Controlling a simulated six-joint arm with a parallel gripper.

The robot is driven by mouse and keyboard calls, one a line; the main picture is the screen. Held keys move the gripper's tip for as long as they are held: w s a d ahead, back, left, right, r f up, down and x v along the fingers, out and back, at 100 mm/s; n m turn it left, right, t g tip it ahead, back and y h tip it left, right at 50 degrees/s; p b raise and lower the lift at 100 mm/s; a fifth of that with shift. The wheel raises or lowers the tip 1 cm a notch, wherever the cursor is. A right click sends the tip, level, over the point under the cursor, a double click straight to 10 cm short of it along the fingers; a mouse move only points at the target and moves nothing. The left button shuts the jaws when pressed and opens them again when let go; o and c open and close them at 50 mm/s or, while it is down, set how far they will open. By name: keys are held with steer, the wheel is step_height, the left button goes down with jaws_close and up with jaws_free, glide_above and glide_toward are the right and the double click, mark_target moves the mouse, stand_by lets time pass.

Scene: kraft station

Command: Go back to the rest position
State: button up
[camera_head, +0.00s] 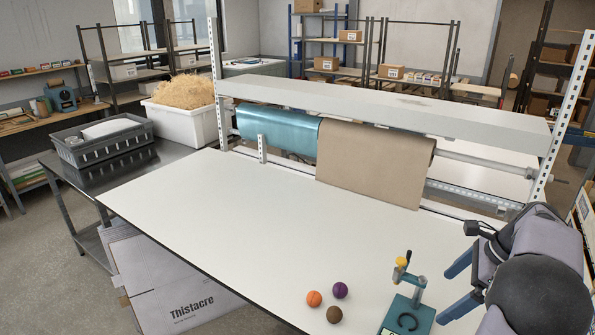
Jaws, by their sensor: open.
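My gripper (457,285) is at the right side of the view, over the right front part of the white table (220,205). Its two blue fingers are apart and point left, with nothing seen between them. My dark arm links fill the lower right corner and hide that part of the table. A teal device (408,312) with a yellow knob stands upright just left of the lower finger.
An orange ball (314,298), a purple ball (340,290) and a brown ball (334,314) lie left of the device. Blue (278,132) and brown paper rolls (375,165) hang under a grey shelf (380,105) at the table's back. The table's left and middle are clear.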

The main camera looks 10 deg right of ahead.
steer(key=s+a+f+n+g+h, duration=0.2)
steer(key=s+a+f+n+g, duration=0.1)
steer(key=s+f+n, duration=0.8)
steer(key=s+a+f+n+g+b, duration=0.1)
steer(key=s+a+f+n+b, duration=0.3)
steer(key=a, duration=0.6)
steer(key=s+a+f+n+g, duration=0.1)
steer(key=a+f+n, duration=0.2)
steer(key=a+n, duration=0.55)
steer(key=w+a+r+n+t+h+b, duration=0.1)
steer(key=w+a+n+t+b, duration=0.15)
steer(key=a, duration=0.65)
step_height(320, 180, down, 11)
steer(key=b, duration=1.1)
steer(key=shift+w+d+g, duration=0.2)
steer(key=shift+w+g, duration=0.25)
steer(key=shift+f, duration=0.1)
